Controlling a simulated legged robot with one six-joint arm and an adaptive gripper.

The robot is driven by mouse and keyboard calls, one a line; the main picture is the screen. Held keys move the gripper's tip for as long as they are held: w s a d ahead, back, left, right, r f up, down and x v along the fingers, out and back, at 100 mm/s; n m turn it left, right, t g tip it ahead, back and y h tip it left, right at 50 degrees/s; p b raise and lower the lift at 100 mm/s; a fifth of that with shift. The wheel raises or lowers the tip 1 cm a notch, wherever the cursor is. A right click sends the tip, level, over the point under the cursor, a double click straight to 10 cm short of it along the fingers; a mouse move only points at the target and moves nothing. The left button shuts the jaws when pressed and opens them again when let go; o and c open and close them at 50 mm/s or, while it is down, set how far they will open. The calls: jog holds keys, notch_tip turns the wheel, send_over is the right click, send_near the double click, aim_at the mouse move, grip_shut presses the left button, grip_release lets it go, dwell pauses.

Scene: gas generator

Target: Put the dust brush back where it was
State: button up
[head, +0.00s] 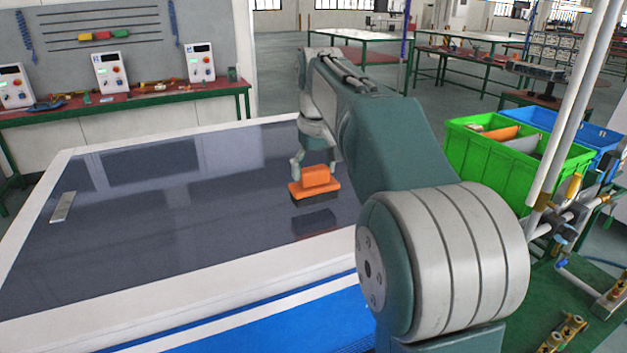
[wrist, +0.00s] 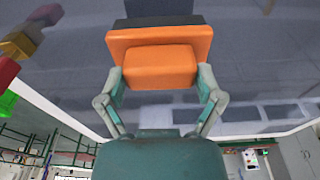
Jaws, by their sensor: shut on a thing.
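The dust brush (head: 314,182) has an orange body and dark bristles that point down. My gripper (head: 312,163) is shut on its orange block and holds it over the dark glossy panel (head: 160,200). A dark reflection shows on the panel below the brush, with a gap between, so the brush looks raised. In the wrist view the orange brush (wrist: 158,55) sits between the two fingers of my gripper (wrist: 160,82). Part of the far finger is hidden in the head view.
A green crate (head: 500,175) and a blue crate (head: 600,140) stand at the right, with orange and grey things in the green one. A small light plate (head: 63,207) lies on the panel's left. A bench with control boxes (head: 110,72) stands behind. The panel's middle is clear.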

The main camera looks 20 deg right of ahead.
aim_at(317, 188)
jog(key=shift+f, duration=1.2)
jog(key=o, duration=0.7)
jog(key=shift+o, duration=0.2)
notch_tip(317, 188, up, 12)
jog(key=s, duration=0.1)
jog(key=shift+s, duration=0.35)
jog(key=shift+a, duration=0.1)
